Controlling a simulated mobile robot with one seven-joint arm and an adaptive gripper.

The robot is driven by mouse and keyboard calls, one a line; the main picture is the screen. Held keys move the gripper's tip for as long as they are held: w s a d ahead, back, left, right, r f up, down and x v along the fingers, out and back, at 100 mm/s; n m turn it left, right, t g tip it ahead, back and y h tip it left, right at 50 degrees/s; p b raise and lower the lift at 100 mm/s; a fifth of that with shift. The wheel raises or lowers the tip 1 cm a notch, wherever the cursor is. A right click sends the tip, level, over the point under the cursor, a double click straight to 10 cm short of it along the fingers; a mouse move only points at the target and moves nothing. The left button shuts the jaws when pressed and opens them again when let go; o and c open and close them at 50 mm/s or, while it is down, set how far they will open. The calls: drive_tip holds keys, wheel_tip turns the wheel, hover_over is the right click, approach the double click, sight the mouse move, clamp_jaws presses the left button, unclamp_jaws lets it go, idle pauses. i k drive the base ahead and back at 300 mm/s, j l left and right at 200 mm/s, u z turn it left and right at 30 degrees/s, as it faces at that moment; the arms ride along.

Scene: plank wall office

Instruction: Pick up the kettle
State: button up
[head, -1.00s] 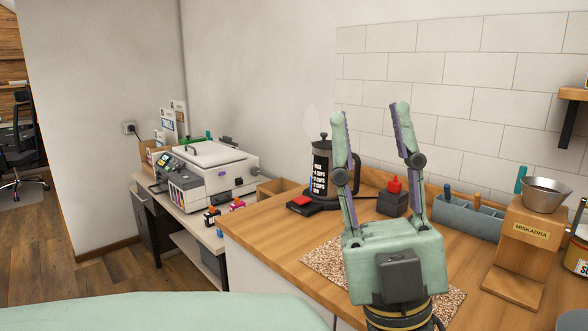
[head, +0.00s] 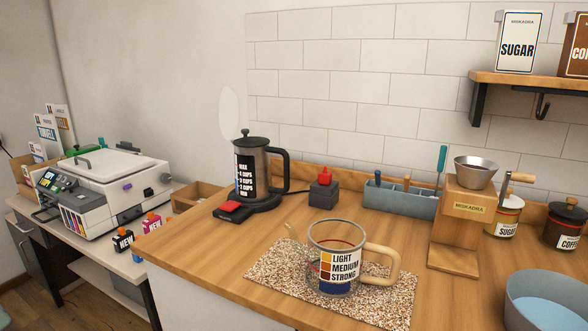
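A clear pot (head: 334,262) with a spout and pale handle stands on a speckled mat (head: 384,306) in front. A red-topped dark block (head: 323,189) is right of the kettle. A grinder (head: 455,225) and blue basin (head: 552,299) are at right. A printer (head: 100,190) is at left.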

sight(252, 179)
drive_tip(key=u, duration=0.35)
drive_tip(key=i+j, duration=0.1)
drive_tip(key=j, duration=0.2)
drive_tip(key=i+j+z, duration=0.1)
drive_tip(key=j+z, duration=0.25)
drive_tip(key=i+j+z, duration=0.1)
drive_tip(key=j+z, duration=0.2)
drive_tip(key=i+z, duration=0.25)
drive_tip(key=z, duration=0.2)
drive_tip(key=i+z, duration=0.2)
drive_tip(key=z, duration=0.25)
